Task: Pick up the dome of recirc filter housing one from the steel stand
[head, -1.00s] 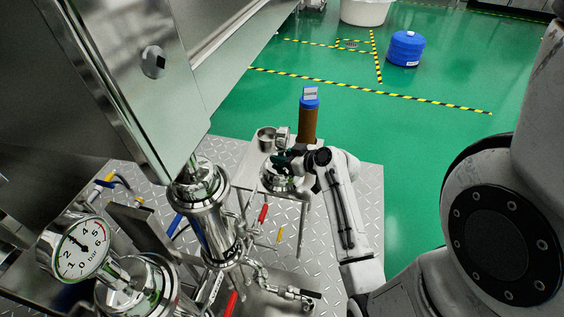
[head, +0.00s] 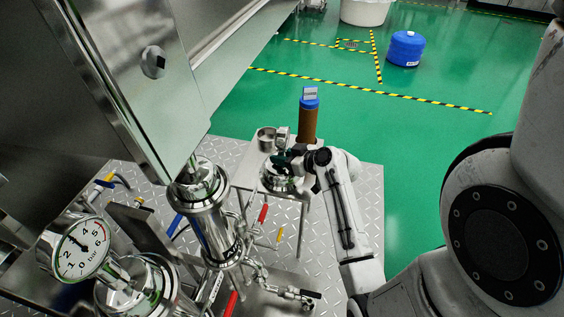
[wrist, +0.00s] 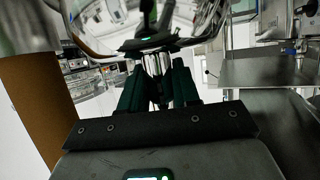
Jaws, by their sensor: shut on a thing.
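The steel dome (head: 276,180) sits at the steel stand's top in the head view, below my gripper. The steel stand (head: 246,172) is a small steel table on the tread-plate floor. My gripper (head: 284,161) reaches over the stand from the right, its dark green fingers at the dome's top. In the wrist view the shiny dome (wrist: 130,28) fills the top of the picture. My gripper (wrist: 157,84) is shut on the dome's narrow top fitting. I cannot tell whether the dome's rim touches the stand.
A brown cylinder with a blue cap (head: 309,122) stands at the stand's back right, close to my gripper. A small steel cup (head: 266,138) is at its back. A polished housing (head: 205,215) with pipes and valves stands to the left. Green floor lies open beyond.

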